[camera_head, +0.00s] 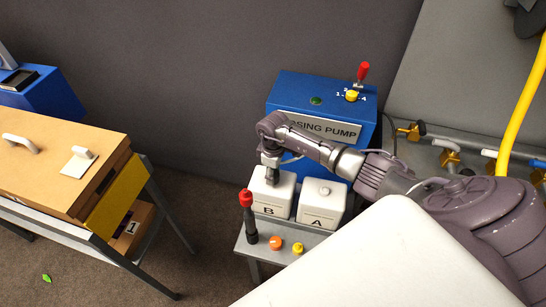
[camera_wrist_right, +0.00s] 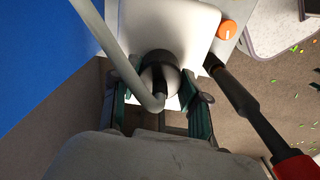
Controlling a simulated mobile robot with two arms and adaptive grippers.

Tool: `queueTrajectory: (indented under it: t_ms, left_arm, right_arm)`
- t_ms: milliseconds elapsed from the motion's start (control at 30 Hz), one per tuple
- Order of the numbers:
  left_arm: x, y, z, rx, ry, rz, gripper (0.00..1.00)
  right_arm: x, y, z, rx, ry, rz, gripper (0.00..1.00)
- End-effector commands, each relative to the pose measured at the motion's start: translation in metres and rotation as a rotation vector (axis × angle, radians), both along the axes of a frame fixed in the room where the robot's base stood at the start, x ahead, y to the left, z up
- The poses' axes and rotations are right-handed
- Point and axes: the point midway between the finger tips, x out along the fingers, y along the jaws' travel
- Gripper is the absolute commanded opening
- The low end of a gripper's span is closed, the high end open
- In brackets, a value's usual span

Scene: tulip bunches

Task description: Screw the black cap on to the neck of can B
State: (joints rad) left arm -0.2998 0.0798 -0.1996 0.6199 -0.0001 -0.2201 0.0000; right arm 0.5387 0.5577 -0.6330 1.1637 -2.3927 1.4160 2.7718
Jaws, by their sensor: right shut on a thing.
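Can B (camera_head: 272,194) is a white can marked B on the small grey table, left of can A (camera_head: 322,205), which has a light cap on its neck. My right gripper (camera_head: 271,174) points down over the top of can B. In the right wrist view, its two fingers (camera_wrist_right: 155,85) are closed around a dark round piece, which looks like the black cap (camera_wrist_right: 158,58), above the white can top. I cannot tell whether the cap sits on the neck or just over it. In the head view the cap is hidden by the gripper. My left gripper is out of view.
The blue dosing pump (camera_head: 290,92) stands right behind the cans. A grey tube (camera_wrist_right: 120,50) crosses close to the gripper. A black post with a red top (camera_head: 247,200) stands at front left, near an orange cap (camera_head: 276,243) and a yellow cap (camera_head: 297,249).

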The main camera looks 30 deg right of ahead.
Motion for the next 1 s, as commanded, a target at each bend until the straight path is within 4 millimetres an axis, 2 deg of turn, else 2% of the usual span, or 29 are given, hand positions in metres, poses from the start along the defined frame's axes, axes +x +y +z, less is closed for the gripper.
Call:
queueTrajectory:
  t_ms: [300, 600, 1000]
  left_arm:
    - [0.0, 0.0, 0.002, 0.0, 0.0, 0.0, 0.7]
    - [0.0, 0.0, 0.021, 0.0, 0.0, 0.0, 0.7]
    - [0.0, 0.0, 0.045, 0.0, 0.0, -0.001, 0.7]
  right_arm:
    - [0.001, 0.0, 0.001, 0.0, -0.001, -0.014, 0.07]
    - [0.0, 0.001, 0.003, 0.001, 0.001, -0.237, 0.07]
    - [0.001, 0.001, 0.003, 0.001, -0.003, -0.348, 0.07]
